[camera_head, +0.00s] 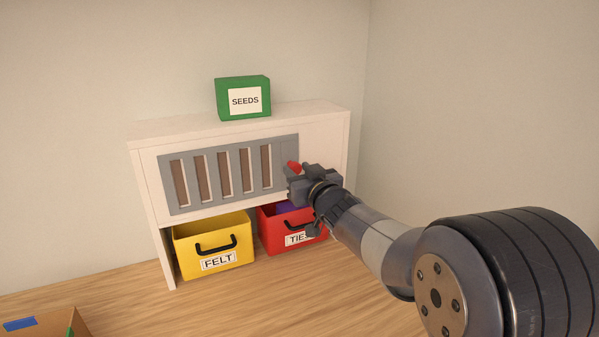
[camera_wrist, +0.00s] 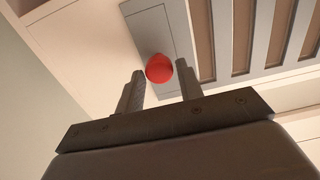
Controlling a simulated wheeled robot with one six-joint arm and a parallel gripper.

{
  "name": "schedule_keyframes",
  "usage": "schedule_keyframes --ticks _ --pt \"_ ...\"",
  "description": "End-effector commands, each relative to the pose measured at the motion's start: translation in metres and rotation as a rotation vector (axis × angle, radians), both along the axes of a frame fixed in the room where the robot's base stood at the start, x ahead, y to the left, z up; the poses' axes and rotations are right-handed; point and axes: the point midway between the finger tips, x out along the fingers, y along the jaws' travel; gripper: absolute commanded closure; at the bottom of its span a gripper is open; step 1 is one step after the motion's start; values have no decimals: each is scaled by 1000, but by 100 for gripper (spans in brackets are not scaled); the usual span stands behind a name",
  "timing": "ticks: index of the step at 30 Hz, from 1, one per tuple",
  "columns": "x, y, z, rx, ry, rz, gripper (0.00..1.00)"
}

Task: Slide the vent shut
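The grey slatted vent (camera_head: 222,174) is set in the front of the white cabinet. Several of its slots show brown, so it stands open; its slats also show in the wrist view (camera_wrist: 263,40). A red knob (camera_head: 294,167) sits at the vent's right end. In the wrist view the red knob (camera_wrist: 159,68) lies between and just beyond the two fingertips. My gripper (camera_head: 300,177) is at the knob, and its fingers (camera_wrist: 163,82) are apart. I cannot tell whether either finger touches the knob.
A green SEEDS box (camera_head: 243,97) stands on the white cabinet (camera_head: 320,118). A yellow FELT bin (camera_head: 213,242) and a red TIES bin (camera_head: 278,236) sit below the vent. A cardboard box (camera_head: 52,325) is at the lower left. The wooden surface (camera_head: 240,295) in front is mostly clear.

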Motion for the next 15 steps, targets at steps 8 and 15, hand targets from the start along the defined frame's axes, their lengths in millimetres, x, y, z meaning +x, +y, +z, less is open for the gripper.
schedule_keyframes --ticks 8,15 --pt "0 0 0 0 0 0 88" --pt "0 0 0 0 0 0 100"
